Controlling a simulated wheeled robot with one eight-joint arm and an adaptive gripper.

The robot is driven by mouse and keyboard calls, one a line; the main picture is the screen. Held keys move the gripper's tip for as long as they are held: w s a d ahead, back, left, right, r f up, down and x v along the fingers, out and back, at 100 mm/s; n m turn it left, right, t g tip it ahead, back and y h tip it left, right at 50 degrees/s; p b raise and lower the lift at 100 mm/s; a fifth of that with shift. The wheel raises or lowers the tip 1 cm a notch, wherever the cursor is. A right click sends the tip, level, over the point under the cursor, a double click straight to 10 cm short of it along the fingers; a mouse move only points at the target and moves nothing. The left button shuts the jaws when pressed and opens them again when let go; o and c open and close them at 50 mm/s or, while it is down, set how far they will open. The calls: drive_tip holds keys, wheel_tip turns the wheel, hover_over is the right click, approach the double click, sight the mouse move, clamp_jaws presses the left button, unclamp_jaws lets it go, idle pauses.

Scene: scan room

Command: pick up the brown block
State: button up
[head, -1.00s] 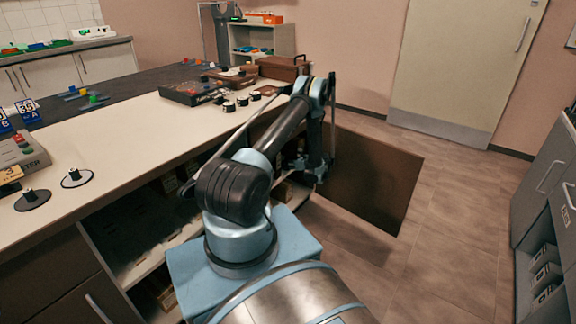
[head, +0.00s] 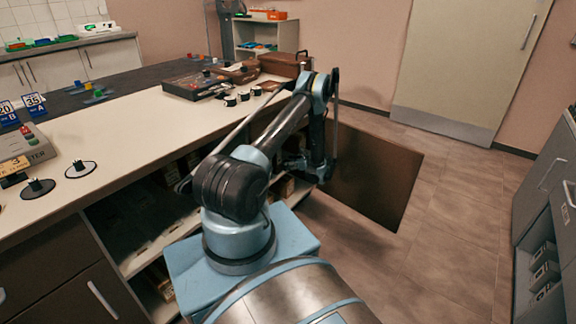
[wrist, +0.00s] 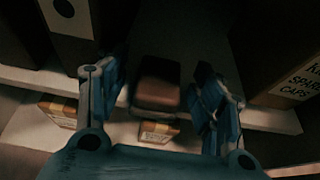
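A brown block (wrist: 157,84) sits on a pale shelf (wrist: 205,110) in the wrist view, between the two fingers of my gripper (wrist: 158,98). The fingers are apart, with a visible gap on each side of the block. I cannot tell from this view how far the fingertips reach along it. In the head view my gripper (head: 303,168) is low at the cabinet opening below the counter, and the block is hidden there.
Dark upright boxes or binders stand on both sides in the wrist view; the right one has a "SPARE CAPS" label (wrist: 294,88). Small labelled boxes (wrist: 158,132) lie just below the shelf edge. A brown open door panel (head: 372,180) stands right of my arm. The counter (head: 110,130) is above.

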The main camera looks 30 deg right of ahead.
drive_tip(key=shift+s, duration=0.1)
drive_tip(key=v, duration=0.7)
drive_tip(key=shift+s+d, duration=0.25)
drive_tip(key=shift+s, duration=0.1)
drive_tip(key=shift+r, duration=0.2)
drive_tip(key=s+d+r+g, duration=0.2)
drive_tip(key=s+d+r, duration=0.1)
drive_tip(key=s+r, duration=0.4)
drive_tip(key=shift+h, duration=0.4)
drive_tip(key=shift+a+x, duration=0.1)
drive_tip(key=shift+x, duration=4.25)
drive_tip(key=shift+a+x, duration=0.15)
drive_tip(key=shift+x, duration=4.2)
drive_tip(key=shift+s, duration=0.1)
drive_tip(key=shift+c, duration=0.5)
drive_tip(key=c, duration=1.1)
